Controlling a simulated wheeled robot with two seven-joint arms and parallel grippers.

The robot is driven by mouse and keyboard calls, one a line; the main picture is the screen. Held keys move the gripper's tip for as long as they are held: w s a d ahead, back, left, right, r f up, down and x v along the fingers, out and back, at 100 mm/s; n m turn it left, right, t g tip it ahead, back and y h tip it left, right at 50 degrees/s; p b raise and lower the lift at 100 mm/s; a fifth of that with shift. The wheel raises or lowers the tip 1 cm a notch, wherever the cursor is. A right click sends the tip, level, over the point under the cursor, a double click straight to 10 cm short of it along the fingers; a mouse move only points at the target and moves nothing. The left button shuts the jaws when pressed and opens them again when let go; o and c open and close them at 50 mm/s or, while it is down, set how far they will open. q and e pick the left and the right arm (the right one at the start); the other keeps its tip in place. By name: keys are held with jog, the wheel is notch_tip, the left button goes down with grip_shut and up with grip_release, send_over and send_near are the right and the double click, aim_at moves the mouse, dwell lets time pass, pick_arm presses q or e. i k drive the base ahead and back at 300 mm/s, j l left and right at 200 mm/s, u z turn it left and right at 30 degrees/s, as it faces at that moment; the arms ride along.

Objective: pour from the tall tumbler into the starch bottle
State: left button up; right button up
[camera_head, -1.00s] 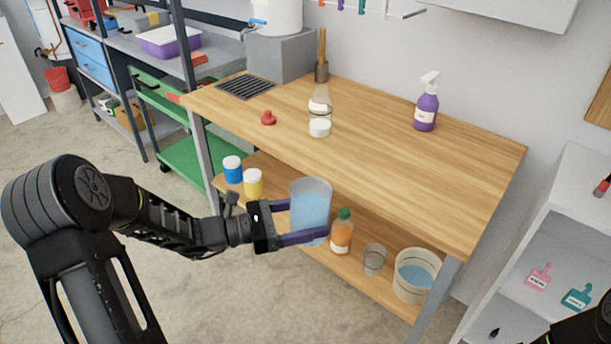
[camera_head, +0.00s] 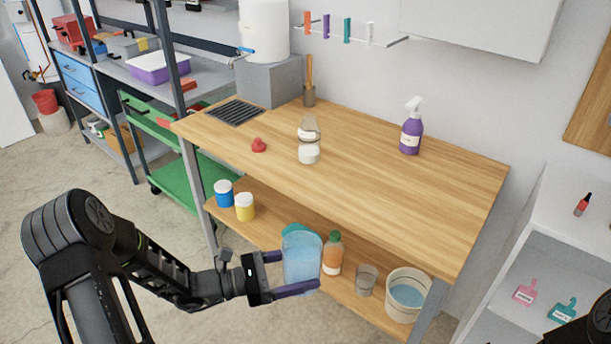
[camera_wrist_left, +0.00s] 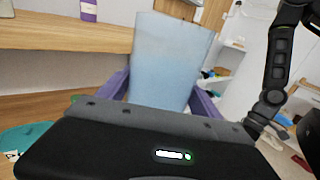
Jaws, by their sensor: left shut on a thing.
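My left gripper (camera_head: 288,273) is shut on the tall tumbler (camera_head: 301,262), a clear vessel holding pale blue liquid. It holds the tumbler roughly upright in front of the workbench, below the top's height. In the left wrist view the tumbler (camera_wrist_left: 170,62) stands between the two purple fingers. On the bench top stand a small clear-and-white bottle (camera_head: 308,153) with no cap seen and a purple spray bottle (camera_head: 411,132). Their labels are too small to read, so I cannot tell which is the starch bottle. My right gripper is not seen.
A red stopper-like piece (camera_head: 258,145) lies on the bench top (camera_head: 370,185). The lower shelf holds blue (camera_head: 224,194) and yellow (camera_head: 244,208) jars, an orange bottle (camera_head: 332,255), a glass (camera_head: 366,280) and a bucket (camera_head: 407,295). The bench's right part is clear.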

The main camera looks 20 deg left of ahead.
aim_at(308, 132)
jog(key=j+z, duration=0.15)
jog(key=j, duration=0.3)
jog(key=k+j+z, duration=0.2)
jog(key=j, duration=0.2)
jog(key=j+z, duration=0.15)
jog(key=j, duration=0.3)
jog(key=j+z, duration=0.2)
jog(key=j, duration=0.25)
jog(key=k+j+z, duration=0.15)
jog(key=j, duration=0.2)
jog(key=k+j+z, duration=0.15)
jog(key=j, duration=0.25)
jog(key=k, duration=0.05)
